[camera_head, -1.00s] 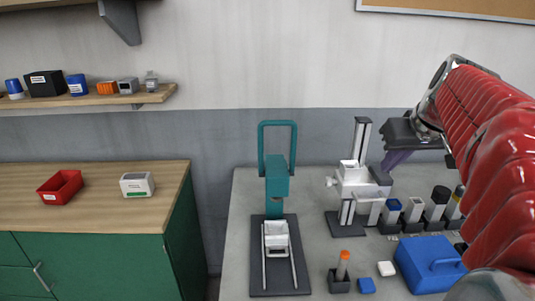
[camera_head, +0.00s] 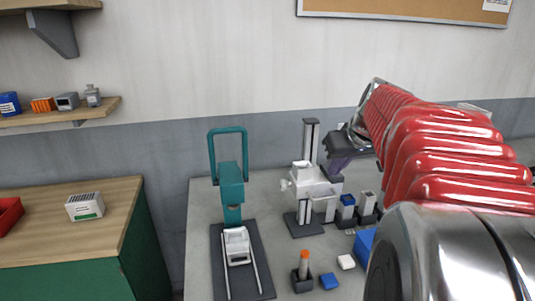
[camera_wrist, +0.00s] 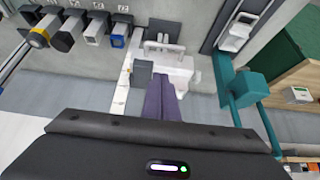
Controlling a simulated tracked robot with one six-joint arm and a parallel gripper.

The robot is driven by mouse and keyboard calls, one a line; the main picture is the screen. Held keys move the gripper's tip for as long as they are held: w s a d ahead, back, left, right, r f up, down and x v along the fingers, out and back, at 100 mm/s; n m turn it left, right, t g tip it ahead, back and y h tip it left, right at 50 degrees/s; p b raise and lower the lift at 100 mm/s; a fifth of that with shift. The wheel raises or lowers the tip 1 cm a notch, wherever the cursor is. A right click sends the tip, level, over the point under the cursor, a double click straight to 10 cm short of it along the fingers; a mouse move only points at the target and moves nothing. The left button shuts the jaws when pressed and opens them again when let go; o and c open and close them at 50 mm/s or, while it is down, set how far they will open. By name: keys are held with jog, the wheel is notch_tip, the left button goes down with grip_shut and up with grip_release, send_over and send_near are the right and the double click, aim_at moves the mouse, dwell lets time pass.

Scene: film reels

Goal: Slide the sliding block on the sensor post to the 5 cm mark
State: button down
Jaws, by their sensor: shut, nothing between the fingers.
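The sensor post (camera_head: 310,140) is a dark upright with a pale front on the grey bench. A white block-like body (camera_head: 318,181) sits around its lower part; it shows in the wrist view too (camera_wrist: 178,68). I cannot make out which part is the sliding block, nor read its mark. A white strip with small marks (camera_wrist: 121,98) runs beside it in the wrist view. My gripper (camera_head: 335,170) is right of the post, close above the white body. Its purple fingers (camera_wrist: 163,84) are together and empty, pointing at the white body. Whether they touch it is unclear.
A teal press (camera_head: 231,185) on a dark base stands left of the post. An orange-capped holder (camera_head: 303,272), blue block (camera_head: 329,282) and white block (camera_head: 346,262) lie in front. Several capped holders (camera_wrist: 96,27) stand in a row. A blue case (camera_head: 365,243) is partly hidden by my arm.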

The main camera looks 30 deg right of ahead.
aim_at(318, 180)
notch_tip(318, 180, down, 8)
jog(key=w, duration=0.1)
jog(key=shift+w+d+r, duration=0.15)
jog(key=shift+w+d, duration=0.1)
jog(key=shift+w, duration=0.1)
